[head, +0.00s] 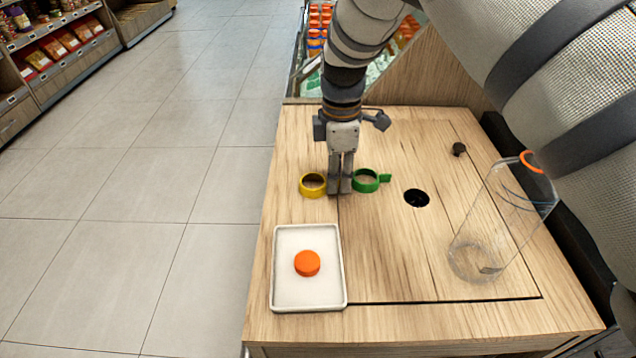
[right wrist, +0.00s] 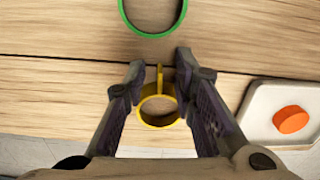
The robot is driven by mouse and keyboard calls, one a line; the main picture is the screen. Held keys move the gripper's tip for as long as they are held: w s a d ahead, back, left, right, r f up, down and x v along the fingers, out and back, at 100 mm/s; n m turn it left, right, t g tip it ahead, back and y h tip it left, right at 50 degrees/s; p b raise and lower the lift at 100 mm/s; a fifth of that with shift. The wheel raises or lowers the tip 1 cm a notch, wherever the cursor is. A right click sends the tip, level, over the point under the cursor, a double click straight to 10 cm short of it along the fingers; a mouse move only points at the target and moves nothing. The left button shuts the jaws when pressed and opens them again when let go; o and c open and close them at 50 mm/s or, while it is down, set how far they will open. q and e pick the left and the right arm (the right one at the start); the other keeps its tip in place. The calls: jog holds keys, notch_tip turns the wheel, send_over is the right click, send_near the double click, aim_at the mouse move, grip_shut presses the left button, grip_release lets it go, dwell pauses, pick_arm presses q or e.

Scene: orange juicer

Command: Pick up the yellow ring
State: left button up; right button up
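The yellow ring (head: 313,185) lies on the wooden table, left of the green ring (head: 366,181) in the head view. In the right wrist view the yellow ring (right wrist: 159,108) sits between the two fingers, with its small tab pointing up in the picture. My right gripper (head: 340,187) points down over the table beside the yellow ring; in the right wrist view its fingers (right wrist: 160,82) are apart, with gaps on both sides of the ring. The green ring (right wrist: 152,10) is just beyond the fingertips there. My left gripper is not in view.
A white tray (head: 284,292) holding an orange disc (head: 307,263) is at the table's front left. A clear cylinder (head: 490,230) stands at the right.

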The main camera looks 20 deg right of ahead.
grip_shut()
